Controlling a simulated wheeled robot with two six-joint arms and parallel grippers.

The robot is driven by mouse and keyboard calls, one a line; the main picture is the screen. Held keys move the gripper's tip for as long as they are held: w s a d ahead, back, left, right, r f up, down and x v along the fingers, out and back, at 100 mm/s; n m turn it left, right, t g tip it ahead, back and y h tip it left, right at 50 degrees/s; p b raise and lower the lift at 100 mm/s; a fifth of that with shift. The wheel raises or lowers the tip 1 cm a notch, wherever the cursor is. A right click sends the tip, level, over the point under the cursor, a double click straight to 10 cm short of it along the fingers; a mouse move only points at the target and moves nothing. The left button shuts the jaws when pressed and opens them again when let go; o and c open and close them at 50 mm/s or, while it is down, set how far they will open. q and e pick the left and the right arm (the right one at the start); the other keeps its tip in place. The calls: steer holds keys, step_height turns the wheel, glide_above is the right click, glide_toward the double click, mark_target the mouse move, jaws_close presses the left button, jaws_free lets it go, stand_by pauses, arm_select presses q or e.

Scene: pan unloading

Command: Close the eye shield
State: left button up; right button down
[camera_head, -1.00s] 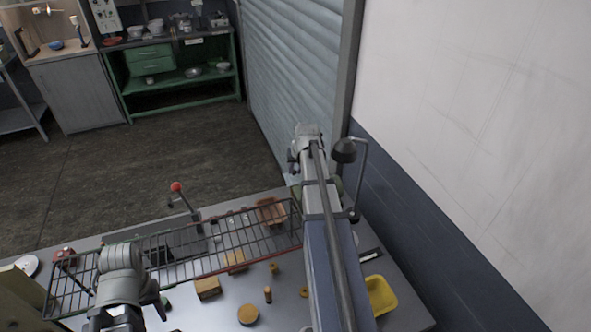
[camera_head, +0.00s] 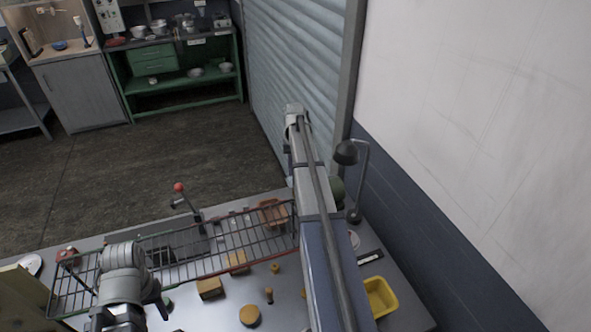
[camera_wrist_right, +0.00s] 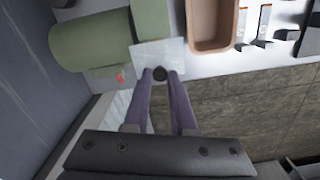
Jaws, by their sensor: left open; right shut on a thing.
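The clear eye shield (camera_wrist_right: 165,52) shows in the right wrist view as a pale see-through plate beside the green rounded machine body (camera_wrist_right: 95,42). My right gripper (camera_wrist_right: 160,76) has its two fingers closed together on a small dark knob (camera_wrist_right: 160,73) at the edge of the shield. In the head view my right arm hides the shield and most of the green machine (camera_head: 337,189). My left gripper (camera_head: 140,308) is open over the bench at the lower left, with nothing seen in it.
A wire rack (camera_head: 180,262) runs across the bench (camera_head: 210,318). An orange-brown tray (camera_head: 272,213) stands by its right end; several yellow-brown pieces lie in front. A yellow tray (camera_head: 380,297) and a black lamp (camera_head: 346,152) are at the right, near the wall.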

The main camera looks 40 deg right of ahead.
steer(key=c, duration=0.7)
jaws_free()
steer(key=shift+c, duration=0.2)
step_height(320, 180, up, 8)
steer(key=p, duration=0.8)
steer(key=shift+f, duration=0.1)
